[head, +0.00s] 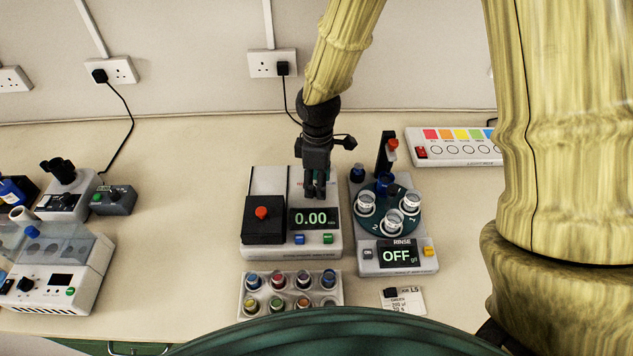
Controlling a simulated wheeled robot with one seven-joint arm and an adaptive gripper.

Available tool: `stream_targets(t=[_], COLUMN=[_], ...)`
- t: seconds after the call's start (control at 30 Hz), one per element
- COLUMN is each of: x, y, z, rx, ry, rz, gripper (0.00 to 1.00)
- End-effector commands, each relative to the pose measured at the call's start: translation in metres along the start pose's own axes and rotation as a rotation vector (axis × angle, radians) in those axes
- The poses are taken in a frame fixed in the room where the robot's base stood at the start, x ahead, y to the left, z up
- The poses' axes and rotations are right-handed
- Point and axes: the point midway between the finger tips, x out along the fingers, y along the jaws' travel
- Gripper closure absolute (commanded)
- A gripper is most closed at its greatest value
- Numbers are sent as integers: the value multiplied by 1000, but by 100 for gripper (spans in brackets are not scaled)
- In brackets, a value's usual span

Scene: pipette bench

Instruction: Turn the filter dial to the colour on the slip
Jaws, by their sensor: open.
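My gripper (314,192) is open and empty. It points down over the white instrument with the 0.00 display (316,219), behind that display; I cannot tell its height or whether it touches. A small white slip (409,309) with printed lines lies at the front right, partly under a black piece; its colour word is too small to read surely. I cannot tell which knob is the filter dial. A black knob (25,284) is on the white device at the far left, and another knob shows on the small grey box (114,200) behind it.
A rinse station (369,262) with a round holder of cups stands to the right of my gripper. A rack (291,310) of coloured caps stands in front. A colour strip panel (455,157) is at the back right. Bench between the left devices and the instrument is clear.

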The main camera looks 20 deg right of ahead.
Motion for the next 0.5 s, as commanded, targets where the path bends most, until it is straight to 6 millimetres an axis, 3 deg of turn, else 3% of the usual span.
stream_targets(t=[0.2, 0.5], x=[12, 14], y=[0, 0], z=[0, 0], rx=[1, 1], ry=[0, 1], rz=[0, 1], gripper=[54, 54])
